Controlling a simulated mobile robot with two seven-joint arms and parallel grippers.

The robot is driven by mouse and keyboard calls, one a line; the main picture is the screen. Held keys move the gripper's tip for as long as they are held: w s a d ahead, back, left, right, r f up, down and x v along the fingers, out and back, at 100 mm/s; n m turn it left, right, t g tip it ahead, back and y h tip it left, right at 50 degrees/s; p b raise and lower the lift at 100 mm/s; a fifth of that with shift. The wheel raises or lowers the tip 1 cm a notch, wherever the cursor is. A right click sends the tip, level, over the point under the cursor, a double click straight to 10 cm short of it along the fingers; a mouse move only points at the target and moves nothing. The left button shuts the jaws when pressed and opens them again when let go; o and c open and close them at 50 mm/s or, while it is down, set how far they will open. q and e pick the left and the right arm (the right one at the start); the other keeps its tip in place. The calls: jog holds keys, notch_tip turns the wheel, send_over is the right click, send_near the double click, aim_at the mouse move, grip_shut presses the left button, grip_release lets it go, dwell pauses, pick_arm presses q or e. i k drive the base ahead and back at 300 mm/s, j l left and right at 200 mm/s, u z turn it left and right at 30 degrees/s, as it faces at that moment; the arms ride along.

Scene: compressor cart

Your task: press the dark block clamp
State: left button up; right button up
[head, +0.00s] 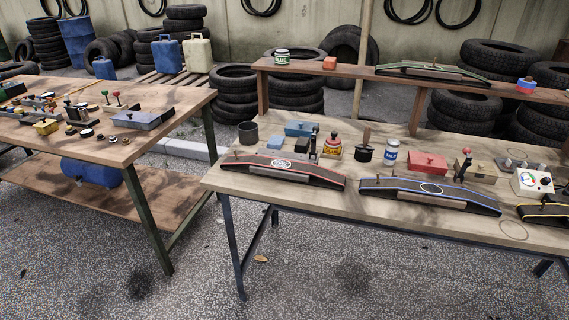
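I cannot single out the dark block clamp with certainty. On the right bench, a dark upright lever piece (314,143) stands behind the red-edged black ramp, partly hidden by a red-and-yellow can. Farther right, a dark lever with a red knob (463,164) stands by a tan block. On the left bench, small lever pieces with red and green knobs (110,99) stand near a grey-blue block. These are small and their details are unclear. Neither of my grippers is in view.
The right bench (235,181) holds black ramps (283,167) (430,194), a red box (427,163), a gauge box (532,182) and cans. A raised shelf (345,72) runs behind. The left bench (150,138) is cluttered. Speckled floor lies clear in front.

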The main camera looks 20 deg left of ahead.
aim_at(315, 129)
jog(key=z, duration=0.55)
jog(key=j+z, duration=0.65)
jog(key=z, duration=0.2)
jog(key=j+z, duration=0.2)
jog(key=j, duration=0.2)
jog(key=k+j+z, duration=0.2)
jog(key=j, duration=0.15)
jog(key=k+j, duration=0.1)
jog(key=j, duration=0.25)
jog(key=k+j+z, duration=0.1)
jog(key=j, duration=0.3)
jog(key=k+j, duration=0.15)
jog(key=j, duration=0.2)
jog(key=k+j+z, duration=0.1)
jog(key=j, duration=0.25)
